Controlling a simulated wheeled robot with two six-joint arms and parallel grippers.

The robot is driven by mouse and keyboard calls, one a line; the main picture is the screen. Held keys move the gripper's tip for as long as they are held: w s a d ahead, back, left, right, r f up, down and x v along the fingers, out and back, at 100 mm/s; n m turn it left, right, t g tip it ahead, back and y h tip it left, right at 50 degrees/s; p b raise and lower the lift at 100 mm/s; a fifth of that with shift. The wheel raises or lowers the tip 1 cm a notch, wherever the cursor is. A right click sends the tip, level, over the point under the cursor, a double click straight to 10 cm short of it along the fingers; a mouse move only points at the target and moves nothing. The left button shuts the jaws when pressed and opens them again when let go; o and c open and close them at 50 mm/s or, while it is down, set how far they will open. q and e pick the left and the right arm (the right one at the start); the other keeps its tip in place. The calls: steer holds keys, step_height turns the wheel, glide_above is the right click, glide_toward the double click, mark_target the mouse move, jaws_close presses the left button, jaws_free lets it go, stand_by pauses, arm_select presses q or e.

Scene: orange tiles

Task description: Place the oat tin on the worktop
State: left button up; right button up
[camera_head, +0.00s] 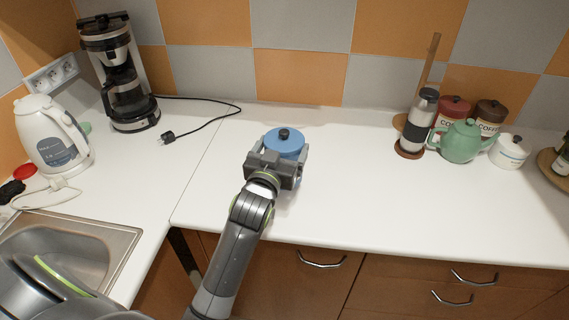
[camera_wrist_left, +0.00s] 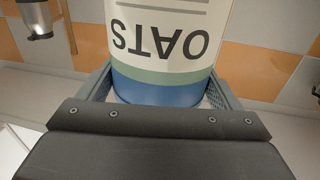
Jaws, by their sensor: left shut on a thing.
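The oat tin shows in the head view as a blue lid with a dark knob (camera_head: 284,141). In the left wrist view the tin (camera_wrist_left: 160,45) shows a cream label reading OATS upside down, with a green and a blue band. My left gripper (camera_head: 277,160) is shut on the tin, one finger on each side of it in the left wrist view (camera_wrist_left: 160,95). The tin is over the white worktop (camera_head: 370,190), near its middle. Its base is hidden behind the gripper in the head view, so I cannot tell whether it touches. My right gripper is not in view.
A coffee maker (camera_head: 120,75), a black cable with a plug (camera_head: 168,137) and a white kettle (camera_head: 50,135) are at the left, by the sink (camera_head: 120,240). A grinder (camera_head: 418,120), teapot (camera_head: 462,142) and canisters (camera_head: 490,112) stand right. Clear worktop lies between.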

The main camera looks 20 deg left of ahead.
arm_select(q)
step_height(320, 180, down, 3)
steer(key=shift+r, duration=0.1)
steer(key=shift+f, duration=0.5)
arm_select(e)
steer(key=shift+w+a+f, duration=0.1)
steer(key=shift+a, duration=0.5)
arm_select(q)
steer(key=o, duration=1.7)
steer(key=shift+f, duration=0.15)
steer(key=shift+o, duration=0.3)
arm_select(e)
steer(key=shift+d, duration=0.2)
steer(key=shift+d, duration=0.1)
